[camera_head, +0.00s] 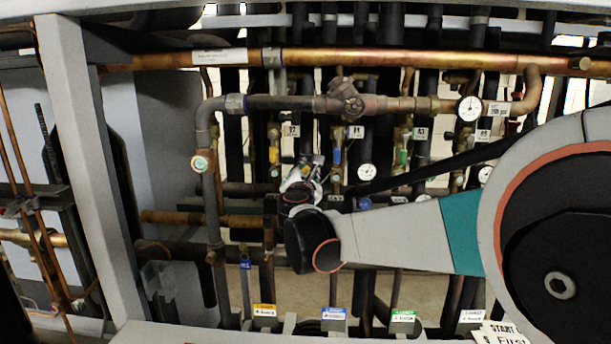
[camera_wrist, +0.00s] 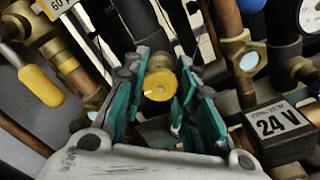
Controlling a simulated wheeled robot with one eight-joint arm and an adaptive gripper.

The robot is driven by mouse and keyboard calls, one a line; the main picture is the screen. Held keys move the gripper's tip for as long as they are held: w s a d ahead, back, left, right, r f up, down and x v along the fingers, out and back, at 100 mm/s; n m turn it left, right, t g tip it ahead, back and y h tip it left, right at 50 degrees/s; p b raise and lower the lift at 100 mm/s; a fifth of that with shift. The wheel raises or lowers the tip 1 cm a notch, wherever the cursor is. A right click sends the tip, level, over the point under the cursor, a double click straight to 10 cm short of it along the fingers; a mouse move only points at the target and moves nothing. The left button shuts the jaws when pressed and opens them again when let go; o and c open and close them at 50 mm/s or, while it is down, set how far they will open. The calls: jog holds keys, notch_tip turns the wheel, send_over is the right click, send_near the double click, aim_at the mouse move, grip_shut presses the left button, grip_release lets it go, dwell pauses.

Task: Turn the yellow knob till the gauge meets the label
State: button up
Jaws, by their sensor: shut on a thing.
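The yellow knob (camera_wrist: 160,84) is round and sits on a brass stem between the teal fingers of my gripper (camera_wrist: 162,98) in the wrist view. The fingers stand on both sides of the knob and are shut on it. In the head view my gripper (camera_head: 302,178) is at the pipes left of centre, and the knob is hidden there. The needle and the label's text are too small to read surely. Another gauge (camera_wrist: 312,14) is cut off in the wrist view.
A yellow lever handle (camera_wrist: 40,86) is left of my gripper, and a black "24 V" box (camera_wrist: 278,130) is close on the right. A copper pipe (camera_head: 400,60) runs across the top. Vertical pipes crowd the space behind. A grey post (camera_head: 85,150) stands left.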

jog(key=shift+n, duration=0.7)
jog(key=o, duration=1.1)
